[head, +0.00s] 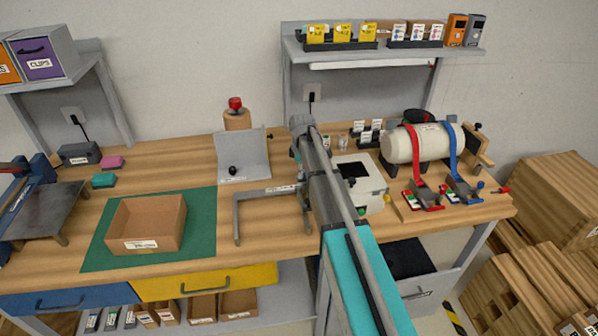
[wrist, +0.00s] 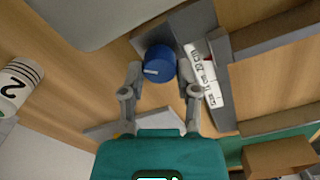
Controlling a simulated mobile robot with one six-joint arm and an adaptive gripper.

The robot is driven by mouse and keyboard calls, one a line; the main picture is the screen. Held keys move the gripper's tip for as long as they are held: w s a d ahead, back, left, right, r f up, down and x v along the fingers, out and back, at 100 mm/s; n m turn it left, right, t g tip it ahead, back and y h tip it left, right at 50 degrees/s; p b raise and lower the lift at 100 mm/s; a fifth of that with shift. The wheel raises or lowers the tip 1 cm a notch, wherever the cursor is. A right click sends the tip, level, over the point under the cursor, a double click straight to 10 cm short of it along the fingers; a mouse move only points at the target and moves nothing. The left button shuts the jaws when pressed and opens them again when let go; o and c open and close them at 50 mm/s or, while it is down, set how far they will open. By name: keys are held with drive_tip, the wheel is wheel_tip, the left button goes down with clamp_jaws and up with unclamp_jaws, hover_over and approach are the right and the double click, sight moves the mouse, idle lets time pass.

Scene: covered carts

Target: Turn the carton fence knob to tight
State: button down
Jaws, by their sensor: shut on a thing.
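In the wrist view, a round blue knob (wrist: 159,60) with a small pale mark on its face sits on a grey part. The two fingers of my gripper (wrist: 161,82) are closed on the knob from either side. A white label plate (wrist: 203,77) with dark print lies just right of the knob; I cannot read it fully. Grey fence bars (wrist: 226,90) run beside it. In the head view, the grey fence frame (head: 237,215) stands on the bench right of the green mat. My arm hides the knob and my gripper there.
An open cardboard carton (head: 172,243) rests on the green mat (head: 202,240). A grey angle bracket (head: 258,150) stands behind the fence. A white box (head: 352,172) and a cylinder with red and blue straps (head: 400,146) are to the right. Bare wood lies between mat and fence.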

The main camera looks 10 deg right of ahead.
drive_tip(key=m, duration=0.6)
drive_tip(key=shift+s+d, duration=0.1)
drive_tip(key=shift+d, duration=0.15)
drive_tip(key=m, duration=1.7)
drive_tip(key=shift+s+m, duration=0.1)
drive_tip(key=shift+m, duration=0.3)
drive_tip(key=shift+c, duration=2.3)
unclamp_jaws()
drive_tip(key=shift+a, duration=0.1)
drive_tip(key=shift+o, duration=0.6)
